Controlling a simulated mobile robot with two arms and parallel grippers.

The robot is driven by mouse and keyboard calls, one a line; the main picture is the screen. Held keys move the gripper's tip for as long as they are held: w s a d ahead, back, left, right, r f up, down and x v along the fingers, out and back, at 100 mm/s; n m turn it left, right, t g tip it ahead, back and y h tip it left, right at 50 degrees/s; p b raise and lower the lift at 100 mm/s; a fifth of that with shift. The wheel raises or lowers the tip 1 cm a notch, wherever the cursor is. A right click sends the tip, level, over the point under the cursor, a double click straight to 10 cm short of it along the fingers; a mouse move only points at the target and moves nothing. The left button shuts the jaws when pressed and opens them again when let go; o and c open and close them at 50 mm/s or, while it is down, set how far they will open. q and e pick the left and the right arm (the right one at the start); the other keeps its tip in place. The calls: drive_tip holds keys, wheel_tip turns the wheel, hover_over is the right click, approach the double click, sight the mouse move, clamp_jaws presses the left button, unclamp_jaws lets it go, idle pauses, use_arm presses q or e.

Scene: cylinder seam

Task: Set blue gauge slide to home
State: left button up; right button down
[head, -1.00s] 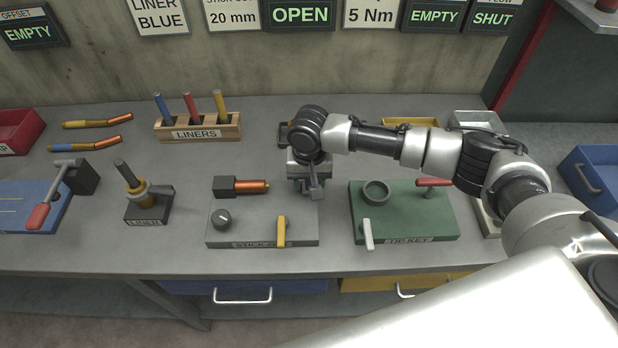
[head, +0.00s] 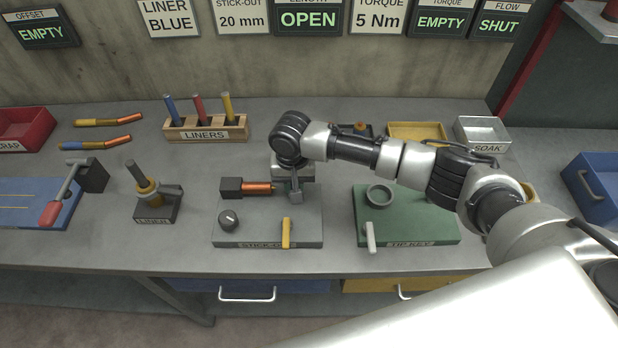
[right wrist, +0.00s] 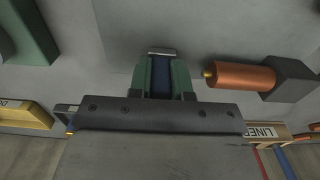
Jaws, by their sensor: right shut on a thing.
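The blue gauge slide shows as a dark blue block (right wrist: 161,78) with a pale metal end, between the green fingers of my right gripper (right wrist: 162,82) in the right wrist view. The fingers are shut on it. In the head view my right gripper (head: 293,172) is over the back right of the grey stick-out plate (head: 265,215). A grey metal piece (head: 296,188) shows below it, and the blue part is hidden. The copper nozzle (head: 258,188) in its dark block lies just left of the gripper, with a small gap. My left gripper is out of view.
The green tip key plate (head: 415,222) is to the right, with a ring and white lever. The liner rack (head: 205,133) stands behind left.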

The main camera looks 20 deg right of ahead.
drive_tip(key=shift+w+a+r, duration=0.1)
drive_tip(key=shift+a, duration=0.3)
drive_tip(key=shift+d, duration=0.1)
drive_tip(key=c, duration=1.5)
unclamp_jaws()
drive_tip(key=o, duration=0.5)
drive_tip(key=shift+a, duration=0.2)
drive_tip(key=shift+c, duration=0.2)
drive_tip(key=shift+d+r, duration=0.1)
wheel_tip(320, 180, up, 10)
drive_tip(key=b, duration=0.2)
drive_tip(key=shift+r, duration=0.2)
